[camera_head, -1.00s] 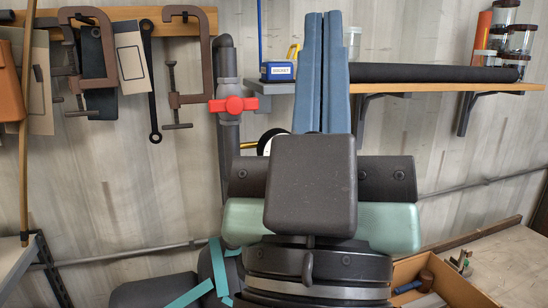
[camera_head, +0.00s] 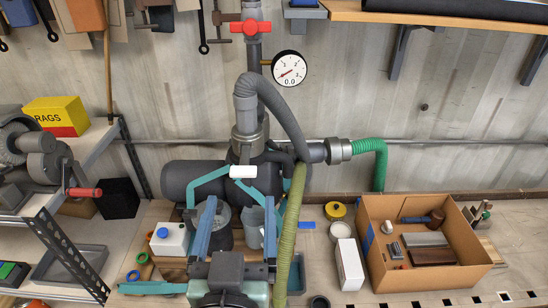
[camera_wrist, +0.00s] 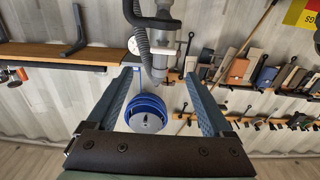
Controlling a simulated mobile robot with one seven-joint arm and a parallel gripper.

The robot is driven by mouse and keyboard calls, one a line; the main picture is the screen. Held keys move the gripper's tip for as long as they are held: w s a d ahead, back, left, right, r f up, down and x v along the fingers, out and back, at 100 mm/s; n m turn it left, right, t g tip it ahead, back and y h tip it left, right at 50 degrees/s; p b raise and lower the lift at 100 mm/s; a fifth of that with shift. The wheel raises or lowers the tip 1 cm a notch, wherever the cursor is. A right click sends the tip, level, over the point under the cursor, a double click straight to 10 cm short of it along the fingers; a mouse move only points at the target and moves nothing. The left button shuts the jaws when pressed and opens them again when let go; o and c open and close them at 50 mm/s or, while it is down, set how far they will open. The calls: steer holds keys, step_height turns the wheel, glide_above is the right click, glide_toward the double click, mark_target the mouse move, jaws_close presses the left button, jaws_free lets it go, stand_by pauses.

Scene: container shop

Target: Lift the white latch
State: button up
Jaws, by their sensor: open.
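The white latch (camera_head: 243,171) is a small white bar on teal arms, at the front of the dark pump body below the grey elbow pipe. My gripper (camera_head: 240,200) has two blue fingers, spread apart with nothing held between them. In the head view its fingertips appear just below the latch, one to each side; I cannot tell the gap in depth.
A green-yellow hose (camera_head: 289,235) runs down close right of my gripper. A grey hose (camera_head: 287,115) arches above the latch. A cardboard box (camera_head: 378,265) with tools stands right.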

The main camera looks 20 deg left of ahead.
mark_target(243, 166)
steer(key=b+x, duration=0.2)
steer(key=x, duration=0.2)
steer(key=b+x, duration=0.2)
steer(key=x, duration=0.2)
steer(key=b+x, duration=0.2)
steer(key=x, duration=0.3)
steer(key=shift+a+f+b, duration=0.2)
steer(key=shift+f+b, duration=0.15)
steer(key=shift+s, duration=0.1)
steer(key=shift+c, duration=0.2)
